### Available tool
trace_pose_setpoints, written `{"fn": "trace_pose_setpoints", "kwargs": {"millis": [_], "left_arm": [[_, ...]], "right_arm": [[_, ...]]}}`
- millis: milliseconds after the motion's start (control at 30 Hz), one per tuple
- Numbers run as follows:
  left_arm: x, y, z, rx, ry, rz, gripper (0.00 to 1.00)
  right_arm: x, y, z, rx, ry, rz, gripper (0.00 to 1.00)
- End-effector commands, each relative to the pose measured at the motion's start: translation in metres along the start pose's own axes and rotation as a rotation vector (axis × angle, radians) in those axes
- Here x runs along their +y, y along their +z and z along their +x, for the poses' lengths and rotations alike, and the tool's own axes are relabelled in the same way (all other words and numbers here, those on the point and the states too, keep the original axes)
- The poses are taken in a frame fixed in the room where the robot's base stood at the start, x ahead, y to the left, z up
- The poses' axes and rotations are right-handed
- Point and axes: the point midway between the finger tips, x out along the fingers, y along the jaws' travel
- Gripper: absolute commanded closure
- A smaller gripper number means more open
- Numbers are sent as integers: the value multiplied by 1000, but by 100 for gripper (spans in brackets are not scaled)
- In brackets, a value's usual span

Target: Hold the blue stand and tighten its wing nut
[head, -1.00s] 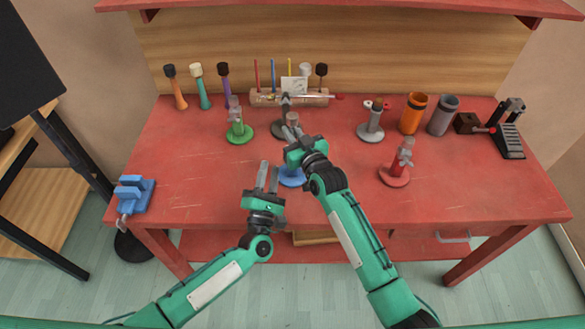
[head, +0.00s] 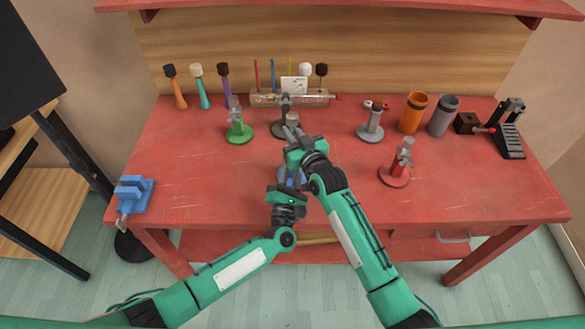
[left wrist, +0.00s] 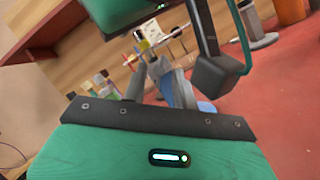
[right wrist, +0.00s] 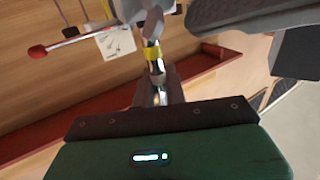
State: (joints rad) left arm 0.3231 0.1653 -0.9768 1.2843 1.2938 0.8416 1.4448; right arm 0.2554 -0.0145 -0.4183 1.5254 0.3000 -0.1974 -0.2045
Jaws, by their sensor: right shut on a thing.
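The blue stand (head: 291,177) is near the middle of the red bench, mostly covered by my grippers in the head view. Its blue post and base (left wrist: 206,106) show partly in the left wrist view. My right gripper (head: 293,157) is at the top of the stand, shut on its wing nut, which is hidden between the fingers. In the right wrist view its fingers (right wrist: 160,88) are close together. My left gripper (head: 288,180) is low in front of the stand. Its fingers (left wrist: 160,85) look apart, with the blue post at them; contact is unclear.
A green stand (head: 239,131) and a dark grey stand (head: 284,130) are behind on the left. A red stand (head: 396,175) and a grey stand (head: 371,128) are on the right. A blue vise (head: 134,192) is at the left edge. The front bench areas are clear.

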Motion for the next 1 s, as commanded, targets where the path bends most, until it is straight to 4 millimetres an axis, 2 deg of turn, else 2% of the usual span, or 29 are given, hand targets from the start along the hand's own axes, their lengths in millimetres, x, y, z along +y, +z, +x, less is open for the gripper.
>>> {"fn": "trace_pose_setpoints", "kwargs": {"millis": [133,400,433,567,1000], "left_arm": [[0,0,8,1,0,0,72],[0,0,10,1,0,-1,72],[0,0,10,0,0,-1,74],[0,0,10,0,0,0,99],[0,1,9,1,-26,59,100]], "right_arm": [[0,0,0,0,0,0,100],[0,0,0,0,0,0,100],[0,0,0,0,0,0,100],[0,0,0,0,0,0,100],[0,0,0,0,0,0,100]]}}
